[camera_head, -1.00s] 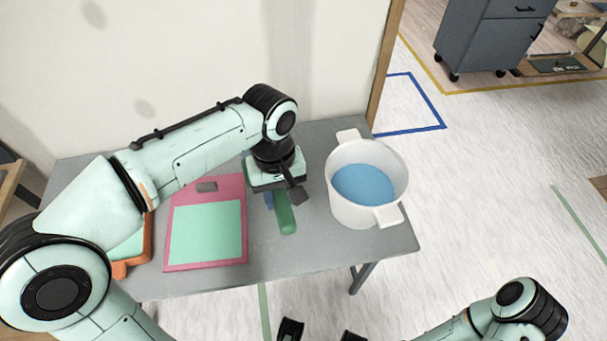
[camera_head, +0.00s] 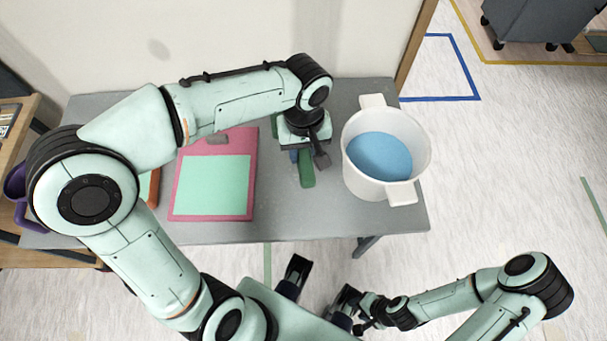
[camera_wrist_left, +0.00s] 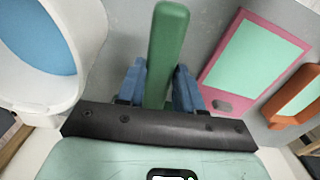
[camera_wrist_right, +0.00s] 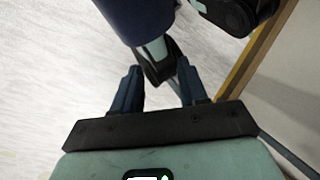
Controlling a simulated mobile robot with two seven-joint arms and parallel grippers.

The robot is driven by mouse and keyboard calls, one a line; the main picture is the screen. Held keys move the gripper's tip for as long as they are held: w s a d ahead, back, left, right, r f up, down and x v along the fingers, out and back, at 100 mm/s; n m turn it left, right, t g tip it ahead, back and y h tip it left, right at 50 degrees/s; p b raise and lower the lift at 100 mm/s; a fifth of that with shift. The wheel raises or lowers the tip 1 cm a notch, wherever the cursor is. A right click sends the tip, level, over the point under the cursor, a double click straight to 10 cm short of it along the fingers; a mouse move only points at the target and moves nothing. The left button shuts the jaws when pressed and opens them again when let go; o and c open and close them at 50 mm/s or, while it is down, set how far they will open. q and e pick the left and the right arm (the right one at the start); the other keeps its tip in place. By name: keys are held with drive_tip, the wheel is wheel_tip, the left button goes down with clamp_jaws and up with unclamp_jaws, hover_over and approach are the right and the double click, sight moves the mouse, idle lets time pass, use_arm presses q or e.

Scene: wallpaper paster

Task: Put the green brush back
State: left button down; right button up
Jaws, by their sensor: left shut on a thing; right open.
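The green brush (camera_head: 306,170) is at the grey table, between the pink-framed board and the white pot. I cannot tell whether the brush touches the table. My right gripper (camera_wrist_right: 160,88) is open and empty, away from the table, above the floor; its tips are hard to make out in the head view.
The white pot (camera_head: 413,145) with blue contents stands right of the brush. The pink-framed board (camera_head: 184,200) lies left of it, with an orange-edged tray (camera_head: 154,187) further left, partly hidden by my arm. The table front (camera_head: 330,215) is bare. A purple object (camera_head: 28,215) is at far left.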

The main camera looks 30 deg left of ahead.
use_arm(q)
wheel_tip(320, 180, down, 13)
drive_tip(key=shift+f+b, duration=0.2)
drive_tip(key=shift+b, duration=0.9)
drive_tip(key=c, duration=0.7)
unclamp_jaws()
drive_tip(key=shift+c, duration=0.2)
drive_tip(key=r, duration=0.4)
drive_tip(key=r+p, duration=0.1)
drive_tip(key=r, duration=0.3)
drive_tip(key=r+p, duration=0.1)
drive_tip(key=r, duration=0.4)
drive_tip(key=shift+d, duration=0.4)
